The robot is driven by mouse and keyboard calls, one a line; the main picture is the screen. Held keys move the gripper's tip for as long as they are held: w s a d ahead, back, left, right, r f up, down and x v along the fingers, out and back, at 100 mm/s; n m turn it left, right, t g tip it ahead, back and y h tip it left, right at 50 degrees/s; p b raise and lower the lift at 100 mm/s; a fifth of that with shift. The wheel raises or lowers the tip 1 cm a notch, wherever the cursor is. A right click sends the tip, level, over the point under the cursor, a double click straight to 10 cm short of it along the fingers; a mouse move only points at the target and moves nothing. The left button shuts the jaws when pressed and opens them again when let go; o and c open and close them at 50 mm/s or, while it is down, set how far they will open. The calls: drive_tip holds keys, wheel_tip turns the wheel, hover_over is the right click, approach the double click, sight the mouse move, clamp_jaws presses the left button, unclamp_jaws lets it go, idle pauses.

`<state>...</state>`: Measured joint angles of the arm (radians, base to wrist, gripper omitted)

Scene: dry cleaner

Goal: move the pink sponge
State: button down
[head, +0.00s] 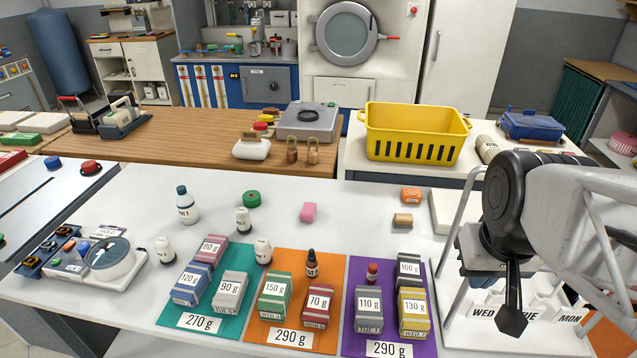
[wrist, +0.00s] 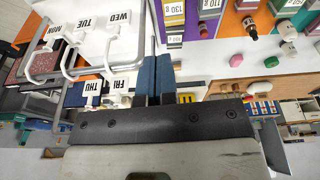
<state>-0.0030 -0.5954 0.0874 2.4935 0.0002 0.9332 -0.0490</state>
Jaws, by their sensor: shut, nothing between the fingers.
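The pink sponge (head: 309,212) lies on the white table in the head view, right of a green round item and behind the orange mat. It also shows small in the wrist view (wrist: 236,60), to the right of the fingers. My gripper (head: 512,318) is at the right of the head view, above the white rack area with the day labels and well apart from the sponge. In the wrist view its blue fingers (wrist: 156,58) are together with nothing between them.
Labelled weight boxes stand on teal (head: 196,318), orange (head: 290,336) and purple (head: 388,349) mats in front of the sponge. A green round item (head: 252,198), white bottles (head: 186,206), an orange block (head: 411,195) and a brown block (head: 402,220) stand around it.

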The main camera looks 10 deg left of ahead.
sight(305, 207)
drive_tip(key=w+a+f+n, duration=0.2)
drive_tip(key=w+a+n, duration=0.1)
drive_tip(key=w, duration=0.6)
drive_tip(key=w+a+f+n+g+y, duration=0.1)
drive_tip(key=w+a+f+n, duration=0.15)
drive_tip(key=w, duration=0.65)
drive_tip(key=w+a+f+n, duration=0.1)
drive_tip(key=w+a+n, duration=0.3)
drive_tip(key=w, duration=0.5)
drive_tip(key=w+a+f+n, duration=0.2)
drive_tip(key=w+a+f, duration=0.2)
drive_tip(key=w+f, duration=0.2)
drive_tip(key=w+a+f+n+g, duration=0.1)
drive_tip(key=w+a+f+n, duration=0.2)
drive_tip(key=w+a+f, duration=0.2)
drive_tip(key=w+a+f+n+y, duration=0.1)
drive_tip(key=w+a+f+n, duration=0.2)
drive_tip(key=w+f, duration=0.6)
drive_tip(key=shift+w+a+f+g, duration=0.15)
drive_tip(key=shift+a+f+g, duration=0.15)
drive_tip(key=shift+a+f, duration=0.45)
drive_tip(key=shift+d, duration=0.1)
drive_tip(key=shift+a, duration=0.2)
drive_tip(key=a, duration=1.1)
drive_tip(key=shift+a, duration=0.15)
drive_tip(key=shift+a+f, duration=0.2)
drive_tip(key=shift+f, duration=0.7)
